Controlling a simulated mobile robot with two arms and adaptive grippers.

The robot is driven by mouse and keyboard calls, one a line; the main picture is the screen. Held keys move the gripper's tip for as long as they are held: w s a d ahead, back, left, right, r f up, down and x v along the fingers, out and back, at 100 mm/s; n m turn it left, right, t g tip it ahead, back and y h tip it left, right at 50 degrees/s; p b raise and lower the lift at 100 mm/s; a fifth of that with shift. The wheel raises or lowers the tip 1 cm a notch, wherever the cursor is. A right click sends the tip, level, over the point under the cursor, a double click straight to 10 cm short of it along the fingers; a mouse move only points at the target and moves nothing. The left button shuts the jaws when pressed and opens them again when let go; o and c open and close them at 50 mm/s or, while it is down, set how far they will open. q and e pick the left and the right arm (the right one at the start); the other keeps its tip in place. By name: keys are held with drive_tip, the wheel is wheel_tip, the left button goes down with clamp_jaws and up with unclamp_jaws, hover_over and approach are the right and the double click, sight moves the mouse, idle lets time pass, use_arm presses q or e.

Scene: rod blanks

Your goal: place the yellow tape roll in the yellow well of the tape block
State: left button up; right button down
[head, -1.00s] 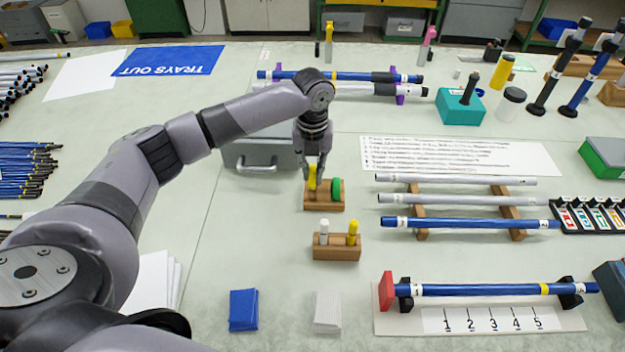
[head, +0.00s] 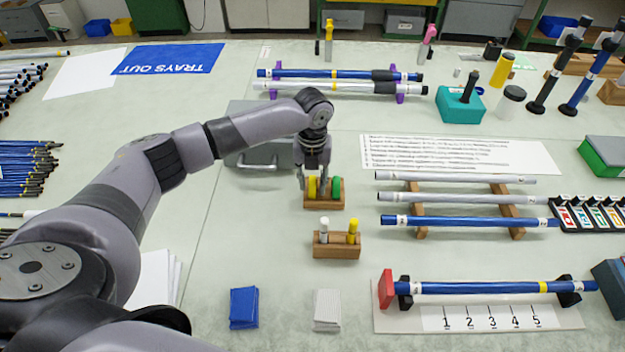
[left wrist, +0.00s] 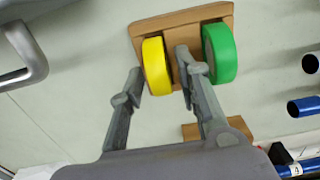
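The yellow tape roll (head: 312,187) stands upright in the left well of the wooden tape block (head: 323,204); the left wrist view shows it too (left wrist: 157,66). The green tape roll (head: 335,187) stands in the right well of the same block, also in the left wrist view (left wrist: 220,53). My left gripper (head: 313,180) is open, its fingers on either side of the yellow roll. In the left wrist view one finger is left of the yellow roll and the other is between the two rolls. The well's colour is hidden. My right gripper is not in view.
A small wooden holder (head: 337,246) with a white and a yellow marker stands just in front of the block. A grey drawer box with a handle (head: 262,157) is behind left. A rack of tubes (head: 420,234) lies to the right. The table left of the block is clear.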

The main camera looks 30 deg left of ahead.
sight(313, 180)
use_arm(q)
drive_tip(key=shift+r, duration=0.15)
wheel_tip(313, 180, up, 12)
drive_tip(key=shift+b, duration=0.45)
idle(0.6)
